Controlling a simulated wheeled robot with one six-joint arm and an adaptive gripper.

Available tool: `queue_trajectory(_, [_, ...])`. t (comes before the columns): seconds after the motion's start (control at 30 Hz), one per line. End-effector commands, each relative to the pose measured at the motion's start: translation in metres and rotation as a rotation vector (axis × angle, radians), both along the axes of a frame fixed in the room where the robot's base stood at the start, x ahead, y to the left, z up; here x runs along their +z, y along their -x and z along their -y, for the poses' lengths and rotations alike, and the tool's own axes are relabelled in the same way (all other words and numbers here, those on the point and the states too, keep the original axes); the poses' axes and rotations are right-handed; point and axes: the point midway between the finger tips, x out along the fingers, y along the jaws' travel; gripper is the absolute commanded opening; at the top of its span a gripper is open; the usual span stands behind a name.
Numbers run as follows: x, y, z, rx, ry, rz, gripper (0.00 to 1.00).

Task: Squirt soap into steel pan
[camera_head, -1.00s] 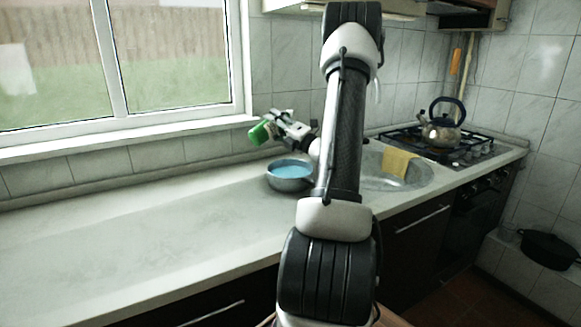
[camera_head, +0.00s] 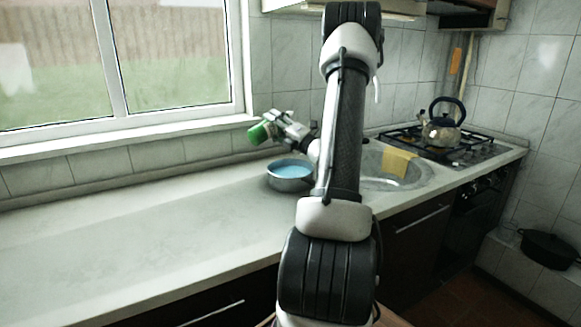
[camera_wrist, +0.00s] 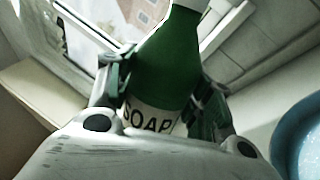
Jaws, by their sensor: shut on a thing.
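My gripper (camera_head: 277,124) is shut on a green soap bottle (camera_head: 258,133) and holds it in the air above the counter, up and to the left of the steel pan. In the wrist view the bottle (camera_wrist: 172,55) sits between both fingers, with a white label reading SOAP facing the camera. The bottle looks tilted. The steel pan (camera_head: 290,184) stands on the counter beside the sink, with a light blue inside or contents. Part of its blue rim (camera_wrist: 285,135) shows at the right edge of the wrist view.
The sink (camera_head: 415,180) with a yellow cloth (camera_head: 398,161) on its edge lies right of the pan. A kettle (camera_head: 441,130) stands on the gas hob (camera_head: 470,151). A dark pot (camera_head: 548,248) sits low at the right. The counter (camera_head: 130,240) is clear on the left.

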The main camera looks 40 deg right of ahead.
Motion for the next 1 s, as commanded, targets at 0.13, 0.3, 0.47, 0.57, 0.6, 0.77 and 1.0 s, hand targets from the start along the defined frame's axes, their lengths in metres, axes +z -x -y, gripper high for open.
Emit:
queue_trajectory(0.13, [-0.0006,0.0,-0.0005,0.0,-0.007,0.001,0.19])
queue_trajectory(0.3, [-0.0015,0.0,-0.001,0.0,-0.016,0.0,0.19])
queue_trajectory(0.47, [-0.0024,0.0001,-0.0015,0.0,-0.024,0.0,0.19])
queue_trajectory(0.57, [-0.0029,0.0001,-0.0018,0.0,-0.029,-0.001,0.19])
queue_trajectory(0.6, [-0.0032,0.0001,-0.0019,0.0,-0.03,-0.001,0.19])
queue_trajectory(0.77, [-0.0041,0.0001,-0.0023,0.0,-0.039,-0.001,0.19])
queue_trajectory(1.0, [-0.0053,0.0002,-0.003,-0.001,-0.05,-0.002,0.19])
